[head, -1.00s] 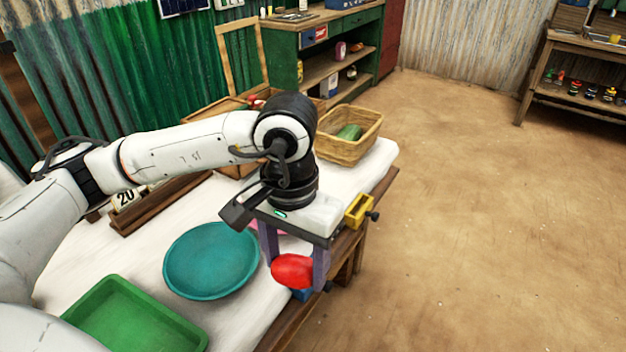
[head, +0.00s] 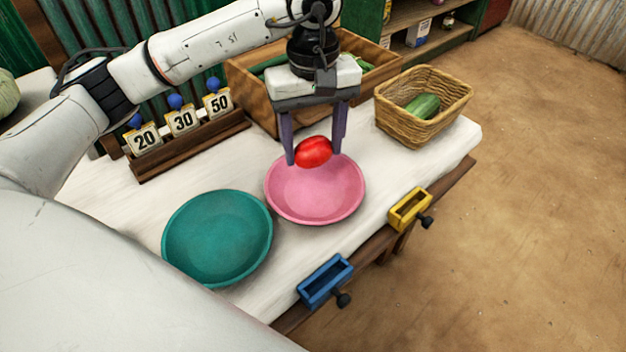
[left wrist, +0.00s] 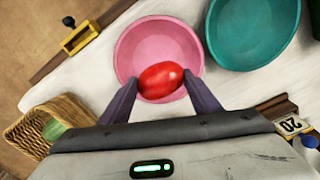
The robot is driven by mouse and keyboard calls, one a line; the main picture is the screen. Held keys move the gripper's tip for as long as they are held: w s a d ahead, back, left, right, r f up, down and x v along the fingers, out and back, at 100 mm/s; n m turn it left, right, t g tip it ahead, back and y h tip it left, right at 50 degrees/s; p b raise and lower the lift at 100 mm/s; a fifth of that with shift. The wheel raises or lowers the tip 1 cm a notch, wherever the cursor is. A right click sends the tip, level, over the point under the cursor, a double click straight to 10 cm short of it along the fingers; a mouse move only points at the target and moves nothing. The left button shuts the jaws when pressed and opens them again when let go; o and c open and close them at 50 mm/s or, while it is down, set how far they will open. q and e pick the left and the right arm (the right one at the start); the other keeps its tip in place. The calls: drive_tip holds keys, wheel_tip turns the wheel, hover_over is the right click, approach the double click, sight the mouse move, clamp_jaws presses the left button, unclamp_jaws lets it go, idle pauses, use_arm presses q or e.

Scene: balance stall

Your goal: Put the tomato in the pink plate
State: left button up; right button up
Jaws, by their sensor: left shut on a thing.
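The red tomato (head: 314,152) is held between the two fingers of my left gripper (head: 315,155), which is shut on it. In the head view the tomato appears over the far part of the pink plate (head: 318,203), which lies on the white table top. In the left wrist view the tomato (left wrist: 161,80) overlaps the lower part of the pink plate (left wrist: 145,42), between my fingertips (left wrist: 160,84). The gap between the tomato and the plate is hard to judge. The plate looks otherwise empty. My right gripper is not in view.
A teal plate (head: 218,238) lies left of the pink one. A wicker basket (head: 446,118) with a green vegetable (head: 423,105) stands to the right. A wooden crate (head: 252,98) is behind. Number cards (head: 182,121) stand at the left. Blue (head: 325,281) and yellow (head: 408,210) drawers are at the front edge.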

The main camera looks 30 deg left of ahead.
sight(313, 141)
use_arm(q)
wheel_tip(313, 141, down, 9)
drive_tip(key=shift+r, duration=0.1)
idle(0.3)
drive_tip(key=shift+f+b, duration=0.3)
drive_tip(key=shift+b, duration=0.1)
drive_tip(key=o, duration=1.1)
drive_tip(key=shift+r, duration=0.1)
wheel_tip(313, 141, up, 12)
drive_tip(key=shift+r+p, duration=0.2)
drive_tip(key=shift+p, duration=0.3)
